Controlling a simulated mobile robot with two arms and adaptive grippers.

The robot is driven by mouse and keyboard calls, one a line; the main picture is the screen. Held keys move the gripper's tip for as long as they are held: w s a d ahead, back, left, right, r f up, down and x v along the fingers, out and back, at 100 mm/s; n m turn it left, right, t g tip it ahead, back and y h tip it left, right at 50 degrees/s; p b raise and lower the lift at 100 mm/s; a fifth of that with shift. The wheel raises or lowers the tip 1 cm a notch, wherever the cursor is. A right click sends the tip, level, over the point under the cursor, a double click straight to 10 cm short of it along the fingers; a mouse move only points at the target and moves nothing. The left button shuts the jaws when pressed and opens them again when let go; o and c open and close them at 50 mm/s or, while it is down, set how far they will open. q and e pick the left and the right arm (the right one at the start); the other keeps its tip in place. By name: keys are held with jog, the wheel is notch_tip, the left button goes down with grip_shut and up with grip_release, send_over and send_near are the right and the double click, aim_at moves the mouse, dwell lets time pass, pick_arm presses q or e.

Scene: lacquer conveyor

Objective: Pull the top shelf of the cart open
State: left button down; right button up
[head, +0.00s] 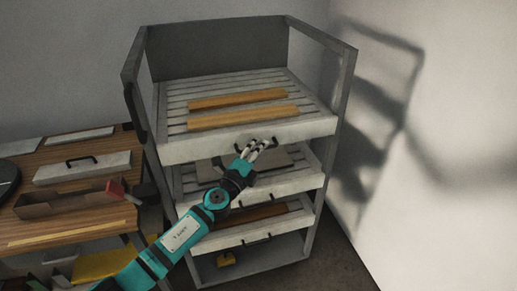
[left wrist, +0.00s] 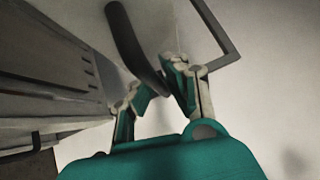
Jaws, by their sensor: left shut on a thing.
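The grey metal cart (head: 346,95) stands in the middle of the head view, with several slatted shelves one above another. Its top shelf (head: 318,127) has a pale front panel, and wooden planks (head: 243,118) lie on its slats. My left gripper (head: 262,144) is at the middle of that front panel, shut on the dark handle. In the left wrist view the dark curved handle (left wrist: 135,45) runs down between my left fingers (left wrist: 157,88). In the head view the fingers hide most of the handle. My right gripper is not in view.
Lower shelves with dark handles (head: 257,239) sit below the top one. A wooden workbench (head: 70,220) with a grey drawer front (head: 82,167) and a brown tray (head: 70,200) stands left. A pale wall (head: 450,150) is close on the right.

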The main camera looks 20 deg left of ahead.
pick_arm(q)
jog(key=shift+s+f, duration=0.15)
jog(key=shift+f, duration=0.05)
jog(key=s+d, duration=0.7)
jog(key=s, duration=0.3)
jog(key=s+d, duration=0.7)
jog(key=s, duration=0.4)
jog(key=shift+d+f, duration=0.15)
jog(key=c, duration=1.4)
grip_release()
jog(key=v, duration=1.2)
jog(key=shift+r, duration=0.2)
